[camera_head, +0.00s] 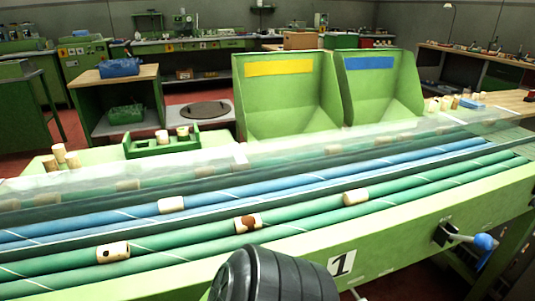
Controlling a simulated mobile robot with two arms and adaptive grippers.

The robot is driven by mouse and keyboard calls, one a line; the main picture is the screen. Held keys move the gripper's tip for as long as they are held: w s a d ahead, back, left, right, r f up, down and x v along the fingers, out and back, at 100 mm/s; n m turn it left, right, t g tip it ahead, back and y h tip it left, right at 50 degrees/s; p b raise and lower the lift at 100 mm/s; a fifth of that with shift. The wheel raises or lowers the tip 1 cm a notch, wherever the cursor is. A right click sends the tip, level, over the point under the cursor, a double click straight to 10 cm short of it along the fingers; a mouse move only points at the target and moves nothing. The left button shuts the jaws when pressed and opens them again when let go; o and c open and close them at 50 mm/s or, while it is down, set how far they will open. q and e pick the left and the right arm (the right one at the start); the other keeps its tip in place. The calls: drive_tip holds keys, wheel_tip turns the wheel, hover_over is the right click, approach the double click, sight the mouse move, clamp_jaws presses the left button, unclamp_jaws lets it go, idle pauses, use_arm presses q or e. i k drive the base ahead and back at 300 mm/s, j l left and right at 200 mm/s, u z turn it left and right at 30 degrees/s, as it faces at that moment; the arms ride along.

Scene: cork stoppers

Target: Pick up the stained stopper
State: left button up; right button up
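A stopper with a large dark brown stain (248,223) lies on its side on the green rollers of the conveyor, near the middle of the head view. Another stopper with a small dark spot (113,252) lies on the rollers to its left and nearer. A plain stopper (356,197) lies on the green rollers to the right. Another plain stopper (171,205) lies on the blue rollers behind. A black ribbed part, probably of my own arm, shows at the bottom edge, apart from the stoppers. No fingertips of either gripper show.
A clear guard (240,157) runs along the conveyor's back, with more stoppers behind it. Two green bins stand beyond, one with a yellow label (278,67), one with a blue label (369,62). A blue-knobbed lever (485,242) sticks out of the front rail at right.

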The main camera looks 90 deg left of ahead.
sight(249, 223)
drive_tip(key=u, duration=0.5)
drive_tip(key=j+u, duration=0.15)
drive_tip(key=u, duration=0.35)
drive_tip(key=j+u, duration=0.1)
drive_tip(key=u, duration=0.4)
drive_tip(key=j+u, duration=0.15)
drive_tip(key=u, duration=0.85)
drive_tip(key=k+j+u, duration=0.2)
drive_tip(key=k, duration=0.15)
drive_tip(key=k+u, duration=0.15)
drive_tip(key=k, duration=0.15)
drive_tip(key=l+u, duration=0.3)
drive_tip(key=u, duration=0.15)
drive_tip(key=l+u, duration=0.65)
drive_tip(key=u, duration=0.2)
